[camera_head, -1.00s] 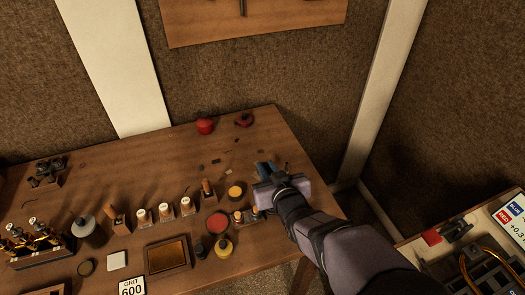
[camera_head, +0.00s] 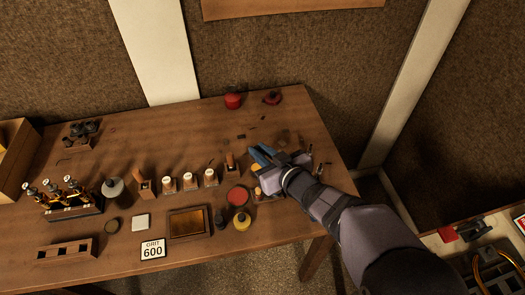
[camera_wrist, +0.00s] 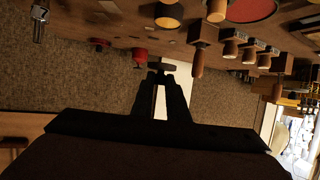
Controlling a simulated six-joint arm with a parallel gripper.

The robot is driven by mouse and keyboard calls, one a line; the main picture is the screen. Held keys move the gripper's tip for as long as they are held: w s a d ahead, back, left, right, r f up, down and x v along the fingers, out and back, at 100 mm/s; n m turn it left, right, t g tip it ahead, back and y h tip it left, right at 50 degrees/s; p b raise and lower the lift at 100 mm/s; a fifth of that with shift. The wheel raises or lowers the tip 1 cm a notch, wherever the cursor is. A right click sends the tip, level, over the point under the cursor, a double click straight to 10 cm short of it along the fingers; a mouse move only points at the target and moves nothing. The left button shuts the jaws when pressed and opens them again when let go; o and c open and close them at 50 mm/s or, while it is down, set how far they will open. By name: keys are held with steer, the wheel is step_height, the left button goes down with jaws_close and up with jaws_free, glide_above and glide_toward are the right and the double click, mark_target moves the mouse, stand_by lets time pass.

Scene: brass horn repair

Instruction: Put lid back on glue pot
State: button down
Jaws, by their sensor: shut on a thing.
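My gripper (camera_head: 262,155) is above the right part of the workbench, with blue fingers. In the wrist view its dark fingers (camera_wrist: 163,76) are closed on a small dark flat piece (camera_wrist: 163,67), which looks like a lid; its shape is hard to make out. An open round pot with amber contents (camera_wrist: 168,20) shows just beyond the fingertips in the wrist view, apart from the held piece. I take it for the glue pot.
A red round tin (camera_head: 237,195) and a yellow pot (camera_head: 241,221) stand in front of my gripper. Several white-topped bottles (camera_head: 190,181) line up to the left. A red pot (camera_head: 232,101) and a dark red item (camera_head: 272,97) sit at the back; bench space before them is fairly clear.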

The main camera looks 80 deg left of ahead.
steer(key=shift+f+b, duration=2.1)
steer(key=shift+f, duration=0.25)
steer(key=shift+f+b, duration=0.55)
steer(key=shift+f, duration=0.25)
steer(key=shift+f, duration=0.2)
stand_by(0.7)
steer(key=c, duration=1.2)
jaws_free()
steer(key=shift+o, duration=0.2)
steer(key=shift+r+p, duration=0.2)
steer(key=shift+p, duration=0.25)
steer(key=shift+r+p, duration=2.95)
steer(key=shift+r, duration=0.4)
